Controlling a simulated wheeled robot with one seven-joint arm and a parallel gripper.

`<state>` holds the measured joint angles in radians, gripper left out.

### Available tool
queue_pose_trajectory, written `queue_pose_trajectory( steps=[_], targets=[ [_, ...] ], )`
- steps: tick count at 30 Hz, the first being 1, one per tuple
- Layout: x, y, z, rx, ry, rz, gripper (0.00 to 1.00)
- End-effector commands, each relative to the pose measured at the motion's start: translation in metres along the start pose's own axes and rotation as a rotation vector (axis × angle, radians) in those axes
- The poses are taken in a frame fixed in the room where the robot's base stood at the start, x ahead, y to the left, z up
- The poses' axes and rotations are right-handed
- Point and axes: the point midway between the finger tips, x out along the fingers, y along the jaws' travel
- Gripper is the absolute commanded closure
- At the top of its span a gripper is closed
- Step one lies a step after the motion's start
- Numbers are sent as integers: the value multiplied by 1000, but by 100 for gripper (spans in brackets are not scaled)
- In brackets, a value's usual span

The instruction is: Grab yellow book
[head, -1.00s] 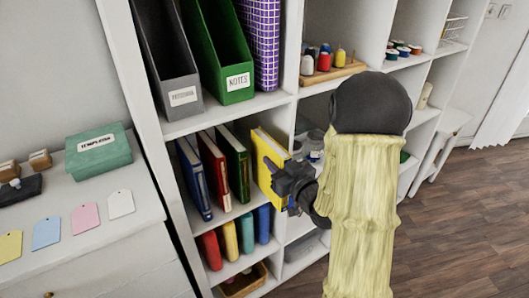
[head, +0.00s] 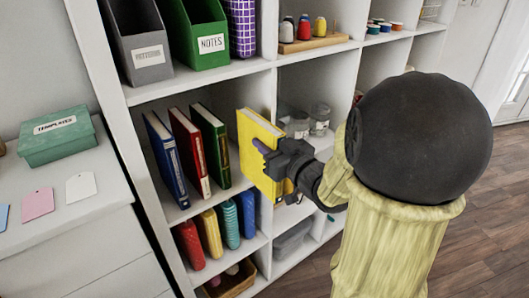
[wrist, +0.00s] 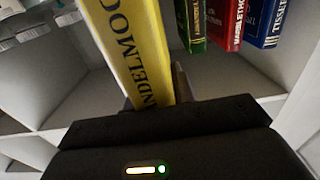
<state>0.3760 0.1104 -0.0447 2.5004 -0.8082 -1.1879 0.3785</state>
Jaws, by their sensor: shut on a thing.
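The yellow book (head: 262,150) stands upright at the right front of the middle shelf compartment in the head view, jutting past the shelf's front edge. My gripper (head: 268,163) is shut on its spine side, with a finger across the cover. In the wrist view the yellow book (wrist: 135,45) runs down into the jaws, with dark lettering on its spine. The fingertips are mostly hidden there. I cannot tell whether the book's bottom still touches the shelf.
Blue (head: 166,158), red (head: 190,152) and green (head: 212,145) books stand to the left in the same compartment. A white divider and glass jars (head: 318,118) are close on the right. Open floor (head: 490,190) lies at right.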

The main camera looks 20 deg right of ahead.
Motion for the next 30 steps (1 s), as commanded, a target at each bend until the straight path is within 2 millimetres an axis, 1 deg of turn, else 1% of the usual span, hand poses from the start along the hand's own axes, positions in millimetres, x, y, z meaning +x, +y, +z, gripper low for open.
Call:
queue_pose_trajectory(
  steps=[1,3,6,9,30],
  targets=[
    [-2,0,2,-4,6,2,100],
    [-13,1,-3,-2,4,5,100],
    [-22,1,-3,-2,4,3,100],
    [-26,0,-3,-2,5,2,100],
    [-24,0,0,-1,4,-2,100]
  ],
)
